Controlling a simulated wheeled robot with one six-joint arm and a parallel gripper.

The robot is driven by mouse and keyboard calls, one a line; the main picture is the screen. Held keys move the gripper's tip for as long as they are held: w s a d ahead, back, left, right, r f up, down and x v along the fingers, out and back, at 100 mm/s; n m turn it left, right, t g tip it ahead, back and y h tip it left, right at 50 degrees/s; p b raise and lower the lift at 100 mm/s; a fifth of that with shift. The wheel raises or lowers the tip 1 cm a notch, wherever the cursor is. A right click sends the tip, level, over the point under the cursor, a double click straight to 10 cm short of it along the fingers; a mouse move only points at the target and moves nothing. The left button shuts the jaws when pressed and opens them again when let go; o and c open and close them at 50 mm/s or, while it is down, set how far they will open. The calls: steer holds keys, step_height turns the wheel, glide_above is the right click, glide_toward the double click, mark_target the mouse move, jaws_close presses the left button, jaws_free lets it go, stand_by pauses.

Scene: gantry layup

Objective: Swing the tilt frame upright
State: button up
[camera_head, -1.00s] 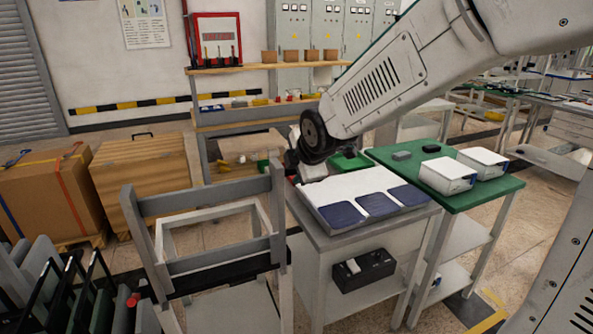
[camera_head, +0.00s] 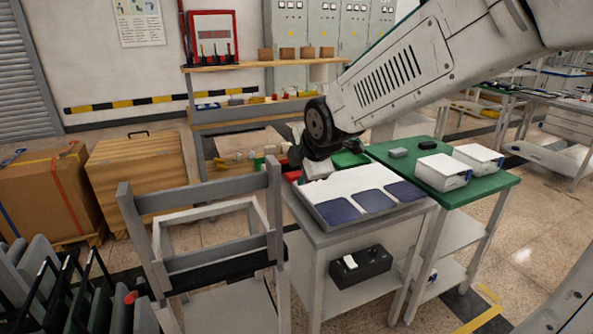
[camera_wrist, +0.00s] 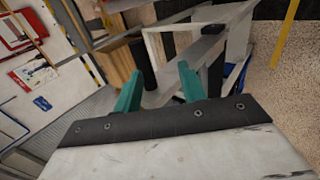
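The tilt frame (camera_head: 205,261) is at the left centre of the head view, with grey posts and crossbars and a pale open rectangle (camera_head: 160,238) leaning between them. The pale rectangle also shows beyond my fingers in the wrist view (camera_wrist: 152,45). My gripper (camera_wrist: 160,84) shows two teal fingers set wide apart, with no object clearly held. In the head view my wrist is right of the frame, and the fingertips are hidden.
A grey cart (camera_head: 300,222) with a pale tray of dark blue pads (camera_head: 374,201) stands right of the frame. A green-topped table (camera_head: 453,203) holds white boxes. Dark panels in a rack (camera_head: 58,296) stand at lower left. Wooden crates (camera_head: 140,172) are behind.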

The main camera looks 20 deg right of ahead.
steer(key=shift+v, duration=2.4)
steer(key=shift+w+r, duration=0.15)
steer(key=s+d+f+m+g, duration=0.1)
steer(key=s+d+m+g, duration=0.1)
steer(key=s+m, duration=0.7)
steer(key=s+d+f+m+g, duration=0.2)
steer(key=s+m+g, duration=0.3)
steer(key=s, duration=1.3)
steer(key=m, duration=0.4)
steer(key=shift+f+m, duration=0.15)
steer(key=shift+m, duration=0.15)
steer(key=shift+s, duration=0.1)
steer(key=shift+c, duration=0.5)
